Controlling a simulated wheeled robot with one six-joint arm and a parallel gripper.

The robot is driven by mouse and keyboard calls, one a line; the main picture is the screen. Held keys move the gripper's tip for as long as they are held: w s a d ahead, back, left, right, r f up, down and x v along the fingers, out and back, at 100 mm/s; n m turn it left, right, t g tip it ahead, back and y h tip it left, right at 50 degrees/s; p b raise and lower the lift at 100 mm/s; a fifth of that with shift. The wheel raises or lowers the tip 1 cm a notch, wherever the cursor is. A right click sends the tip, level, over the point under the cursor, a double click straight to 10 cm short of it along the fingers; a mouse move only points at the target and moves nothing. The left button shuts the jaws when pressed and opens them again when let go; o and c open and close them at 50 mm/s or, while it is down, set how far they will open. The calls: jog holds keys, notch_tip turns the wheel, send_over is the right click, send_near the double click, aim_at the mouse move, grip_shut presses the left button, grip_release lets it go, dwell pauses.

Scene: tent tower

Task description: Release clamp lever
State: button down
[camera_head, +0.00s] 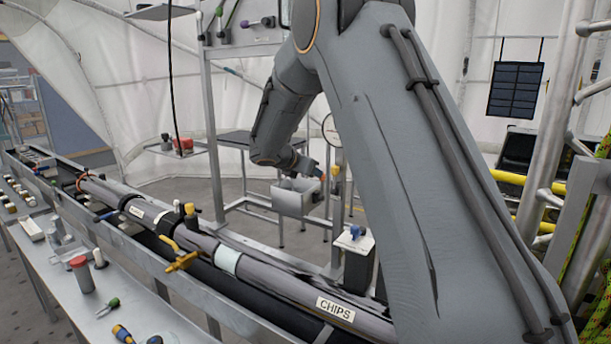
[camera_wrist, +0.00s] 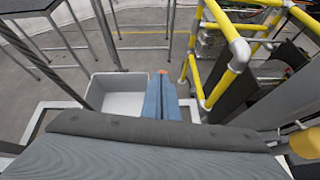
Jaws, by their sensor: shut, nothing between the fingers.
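A yellow-orange lever-like handle (camera_head: 183,261) sits on the side of the long grey tube (camera_head: 150,213), near a black-and-yellow knob (camera_head: 191,212). I cannot tell for sure whether this handle is the clamp lever. My gripper is at the end of my arm, right of and behind the tube in the head view, well apart from that handle. In the wrist view my gripper (camera_wrist: 163,80) shows as blue fingers closed together and empty. The fingers are beside a white open bin (camera_wrist: 117,96), which also shows in the head view (camera_head: 293,199).
A bench (camera_head: 110,320) with jars and screwdrivers runs along the left. A white box with a blue knob (camera_head: 354,239) stands right of the tube. Yellow rails (camera_wrist: 226,75) rise right of my fingers. A cable (camera_head: 172,80) hangs over the tube.

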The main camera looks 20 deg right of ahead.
jog(key=shift+w+d+r, duration=0.25)
jog(key=shift+d+r, duration=0.2)
jog(key=shift+d, duration=0.05)
dwell(0.3)
jog(key=s+a+r+b, duration=0.2)
jog(key=a+r, duration=0.4)
jog(key=r, duration=0.3)
jog(key=shift+s+r, duration=0.25)
jog(key=shift+s, duration=0.35)
